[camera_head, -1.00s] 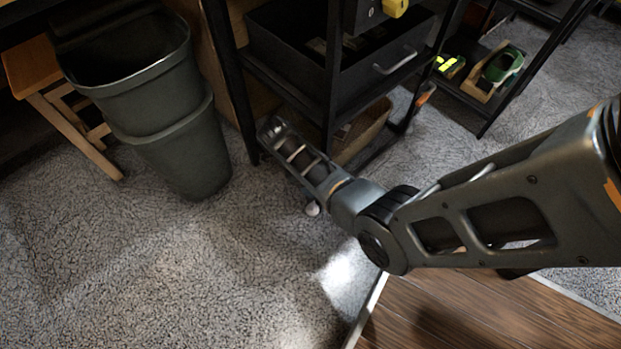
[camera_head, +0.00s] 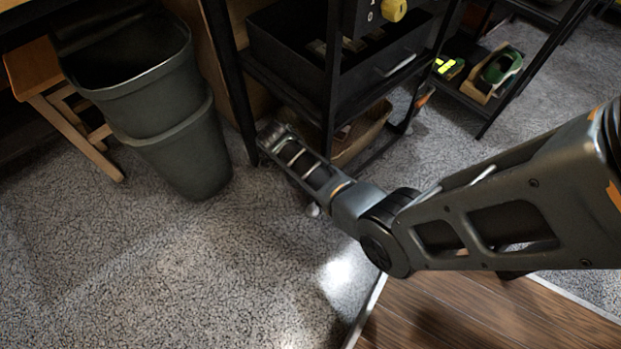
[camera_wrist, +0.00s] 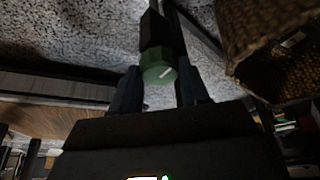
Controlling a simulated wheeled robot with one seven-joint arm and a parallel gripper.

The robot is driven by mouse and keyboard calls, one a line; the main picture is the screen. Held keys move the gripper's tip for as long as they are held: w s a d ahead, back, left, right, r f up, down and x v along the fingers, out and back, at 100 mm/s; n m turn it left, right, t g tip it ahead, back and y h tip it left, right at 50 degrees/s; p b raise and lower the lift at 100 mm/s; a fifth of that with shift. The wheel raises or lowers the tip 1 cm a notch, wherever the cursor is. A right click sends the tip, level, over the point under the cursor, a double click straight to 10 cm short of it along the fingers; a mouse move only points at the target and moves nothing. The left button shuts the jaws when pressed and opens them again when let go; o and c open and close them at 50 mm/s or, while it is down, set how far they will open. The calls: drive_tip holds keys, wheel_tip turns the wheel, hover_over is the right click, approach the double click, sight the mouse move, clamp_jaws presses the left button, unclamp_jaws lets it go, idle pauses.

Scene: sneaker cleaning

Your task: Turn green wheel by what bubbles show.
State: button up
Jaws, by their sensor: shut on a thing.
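In the wrist view, the green wheel (camera_wrist: 159,70) is a faceted green knob with a pale line on its face, joined to a dark shaft. My gripper (camera_wrist: 160,86) has one finger on each side of the wheel and is shut on it. In the head view, my arm reaches down to the black shelf's lower left, and the fingers and the wheel cannot be made out there. I cannot make out any bubbles in either view.
A black shelf rack (camera_head: 333,75) with an open drawer stands beside my arm. A woven basket (camera_wrist: 285,50) is close on the right in the wrist view. A grey bin (camera_head: 160,110) and a wooden stool (camera_head: 60,115) stand at left. Carpet is clear in front.

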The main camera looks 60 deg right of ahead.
drive_tip(key=n+t+h+p, duration=0.1)
drive_tip(key=n+p, duration=0.1)
drive_tip(key=n, duration=0.1)
drive_tip(key=shift+s+a+r, duration=0.1)
drive_tip(key=shift+r, duration=0.05)
drive_tip(key=n+t+p, duration=0.1)
drive_tip(key=n, duration=0.3)
drive_tip(key=shift+s+h+p, duration=0.1)
drive_tip(key=shift+h+p, duration=0.2)
drive_tip(key=shift+p, duration=0.1)
drive_tip(key=n+t+p, duration=0.1)
drive_tip(key=n, duration=0.2)
drive_tip(key=shift+s, duration=0.1)
drive_tip(key=shift+n+t+p, duration=0.7)
drive_tip(key=shift+n+t, duration=0.1)
drive_tip(key=shift+n, duration=0.9)
drive_tip(key=shift+f, duration=0.2)
drive_tip(key=o, duration=1.1)
drive_tip(key=shift+c, duration=0.2)
